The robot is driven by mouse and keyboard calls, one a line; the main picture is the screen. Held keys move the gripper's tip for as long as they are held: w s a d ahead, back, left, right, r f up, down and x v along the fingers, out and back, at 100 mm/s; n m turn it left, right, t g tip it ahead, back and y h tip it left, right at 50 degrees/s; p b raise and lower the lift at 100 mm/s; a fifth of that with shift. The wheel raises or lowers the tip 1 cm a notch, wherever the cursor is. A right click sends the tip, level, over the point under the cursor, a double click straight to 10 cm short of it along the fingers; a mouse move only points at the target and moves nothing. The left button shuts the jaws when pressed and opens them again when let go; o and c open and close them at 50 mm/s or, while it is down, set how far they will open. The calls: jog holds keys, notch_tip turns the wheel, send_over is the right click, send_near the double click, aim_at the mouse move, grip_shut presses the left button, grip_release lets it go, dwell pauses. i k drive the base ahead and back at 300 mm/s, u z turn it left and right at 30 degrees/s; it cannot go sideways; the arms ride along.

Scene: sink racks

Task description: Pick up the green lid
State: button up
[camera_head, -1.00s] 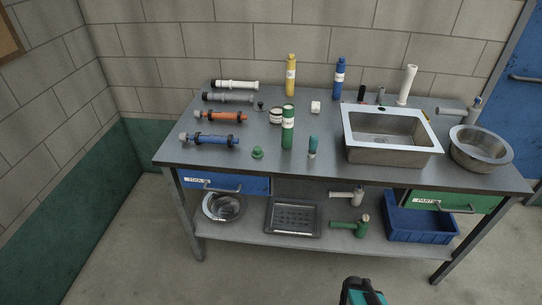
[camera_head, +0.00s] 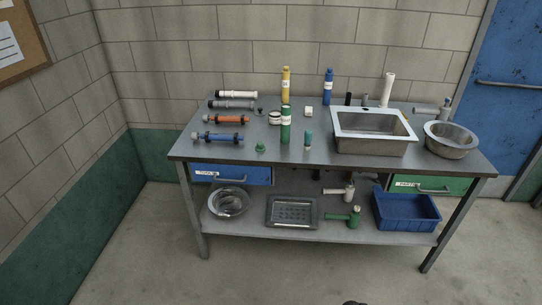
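The green lid (camera_head: 261,147) is a small round piece with a raised knob. It sits on the metal workbench top (camera_head: 215,152) near the front edge, left of centre. It stands just in front of and left of a tall green bottle (camera_head: 286,125) with a white label, apart from it. A small dark tip at the bottom edge of the picture may be part of my arm. My gripper's fingers do not show.
A teal-capped small bottle (camera_head: 308,140) stands right of the green bottle. Blue (camera_head: 219,138) and orange (camera_head: 226,119) pipe pieces lie at the left. A sink (camera_head: 376,147) and a metal bowl (camera_head: 450,141) are at the right. The floor in front is clear.

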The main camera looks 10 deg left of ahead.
aim_at(260, 147)
jog(key=z, duration=0.35)
jog(key=k, duration=0.5)
jog(key=u, duration=1.8)
jog(key=i, duration=1.2)
jog(key=u, duration=0.05)
